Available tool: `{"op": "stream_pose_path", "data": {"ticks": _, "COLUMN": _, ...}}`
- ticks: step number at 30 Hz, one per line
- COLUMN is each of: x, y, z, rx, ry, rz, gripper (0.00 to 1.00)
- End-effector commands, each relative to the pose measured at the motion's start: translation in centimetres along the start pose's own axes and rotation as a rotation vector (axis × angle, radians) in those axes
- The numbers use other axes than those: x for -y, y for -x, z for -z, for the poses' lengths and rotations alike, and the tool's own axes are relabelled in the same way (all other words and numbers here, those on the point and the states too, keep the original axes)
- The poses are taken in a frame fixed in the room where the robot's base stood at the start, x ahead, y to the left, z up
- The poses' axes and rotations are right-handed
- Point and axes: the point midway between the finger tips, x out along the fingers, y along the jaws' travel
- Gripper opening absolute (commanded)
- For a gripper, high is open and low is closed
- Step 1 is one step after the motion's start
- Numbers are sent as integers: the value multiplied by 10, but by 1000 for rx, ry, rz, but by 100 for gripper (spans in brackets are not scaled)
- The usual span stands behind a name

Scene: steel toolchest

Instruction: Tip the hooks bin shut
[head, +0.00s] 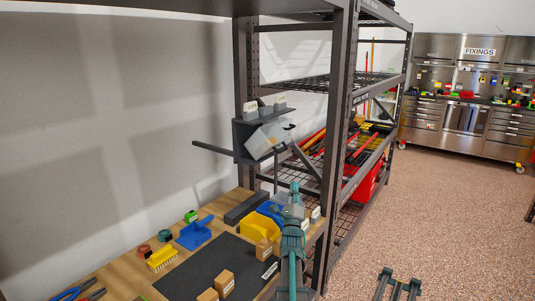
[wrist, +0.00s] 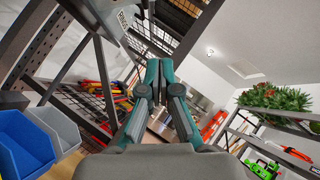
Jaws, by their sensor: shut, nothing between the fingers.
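A grey tip-out bin (head: 266,141) hangs tilted out of a dark rack (head: 240,155) on the shelf upright in the head view. Its own label is not readable there. In the wrist view, a pale bin body (wrist: 90,25) with a partly visible label shows at the upper left. I cannot read whether it says hooks. My gripper (head: 294,186) is below and slightly right of the tilted bin, apart from it. In the wrist view my gripper (wrist: 159,64) has its teal fingers together, with nothing between them.
A dark bar (head: 212,147) sticks out left.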

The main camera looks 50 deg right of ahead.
Motion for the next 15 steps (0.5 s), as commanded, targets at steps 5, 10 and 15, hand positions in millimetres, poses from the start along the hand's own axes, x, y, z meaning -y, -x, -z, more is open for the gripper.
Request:
{"op": "stream_pose_path", "data": {"ticks": 5, "x": -14, "y": 6, "z": -7, "rx": 6, "ry": -56, "rz": -29, "gripper": 0}}
{"op": "stream_pose_path", "data": {"ticks": 10, "x": -15, "y": -7, "z": -6, "rx": 6, "ry": -56, "rz": -29, "gripper": 0}}
{"op": "stream_pose_path", "data": {"ticks": 15, "x": -16, "y": -32, "z": -6, "rx": 5, "ry": -55, "rz": -29, "gripper": 0}}
